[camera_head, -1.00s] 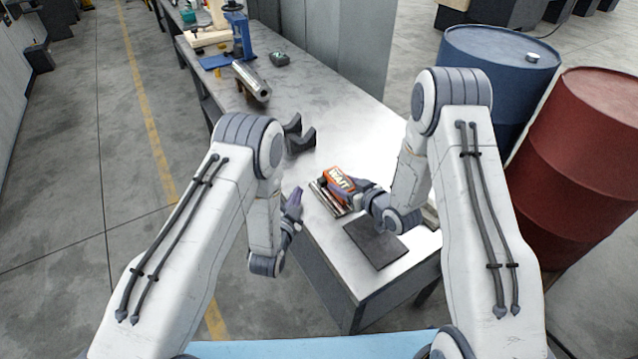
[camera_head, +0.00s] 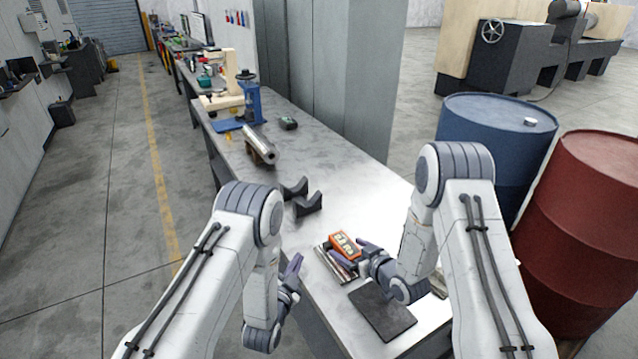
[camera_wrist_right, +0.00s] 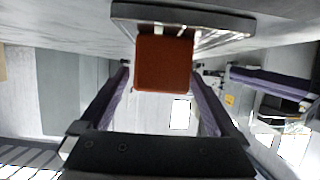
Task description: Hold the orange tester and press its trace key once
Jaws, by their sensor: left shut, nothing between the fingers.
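The orange tester (camera_head: 345,244) is at the tray (camera_head: 325,264) on the bench, its pale lettering facing up; I cannot read the lettering clearly. In the right wrist view the tester (camera_wrist_right: 165,62) is a plain orange block against the tray's dark edge. My right gripper (camera_head: 352,260) is at the tester's near side. In the wrist view its purple fingers (camera_wrist_right: 163,80) are apart, one on each side of the block, with a narrow gap showing at the left. My left gripper (camera_head: 296,264) is shut and empty, left of the tray. I cannot make out the trace key.
A dark mat (camera_head: 382,312) lies on the bench in front of the tray. Dark V-shaped blocks (camera_head: 306,204) and a metal cylinder (camera_head: 260,146) stand farther back. Blue (camera_head: 497,140) and red (camera_head: 580,215) barrels are at the right.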

